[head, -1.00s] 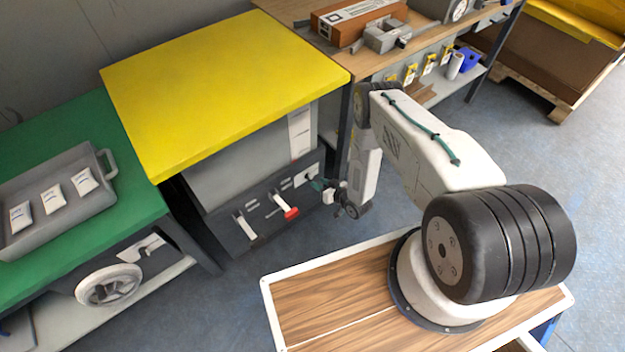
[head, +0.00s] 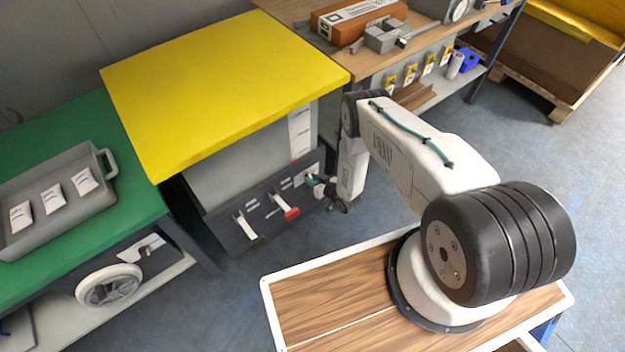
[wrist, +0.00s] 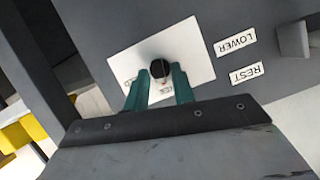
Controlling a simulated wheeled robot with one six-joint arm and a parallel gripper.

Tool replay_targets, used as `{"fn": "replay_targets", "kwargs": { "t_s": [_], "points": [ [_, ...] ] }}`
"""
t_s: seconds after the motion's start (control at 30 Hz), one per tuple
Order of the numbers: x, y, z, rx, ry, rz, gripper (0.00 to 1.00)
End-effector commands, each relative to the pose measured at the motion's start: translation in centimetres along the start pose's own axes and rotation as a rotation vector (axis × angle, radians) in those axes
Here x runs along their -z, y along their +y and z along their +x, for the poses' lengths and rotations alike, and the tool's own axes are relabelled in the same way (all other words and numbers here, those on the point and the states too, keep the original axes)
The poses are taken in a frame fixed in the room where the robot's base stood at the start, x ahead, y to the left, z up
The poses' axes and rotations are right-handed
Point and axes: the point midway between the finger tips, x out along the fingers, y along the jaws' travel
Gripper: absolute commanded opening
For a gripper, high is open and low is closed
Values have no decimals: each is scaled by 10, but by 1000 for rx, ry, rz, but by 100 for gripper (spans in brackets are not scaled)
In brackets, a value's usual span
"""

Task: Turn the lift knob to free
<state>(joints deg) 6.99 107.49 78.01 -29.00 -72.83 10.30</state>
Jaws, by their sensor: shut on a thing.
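The knob (wrist: 160,68), round and dark, stands on a white plate (wrist: 190,50) in the wrist view. My gripper (wrist: 161,80) has its two teal fingers on either side of the knob, shut on it. Lettering on the plate below the knob is partly hidden by the fingers, so I cannot read the setting. In the head view my gripper (head: 313,181) is at the white plate at the right end of the dark panel (head: 228,233), under the yellow-topped table. The knob is too small and covered to make out there.
A white lever (head: 245,226) and a red-tipped lever (head: 288,210) stick out of the same panel to the left. Labels reading LOWER (wrist: 236,42) and REST (wrist: 246,74) appear upside down. A green bench (head: 80,230) with a grey tray stands at left.

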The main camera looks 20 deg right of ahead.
Motion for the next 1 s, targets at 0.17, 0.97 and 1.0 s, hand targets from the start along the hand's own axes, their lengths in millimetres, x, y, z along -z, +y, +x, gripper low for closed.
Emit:
{"fn": "replay_targets", "kwargs": {
  "t_s": [0.17,0.97,1.0],
  "points": [
    [0,-3,0,-55,0,-136,2],
    [0,-3,-3,-87,0,-211,33],
    [0,-3,-6,-87,-1,-211,33]
  ]
}}
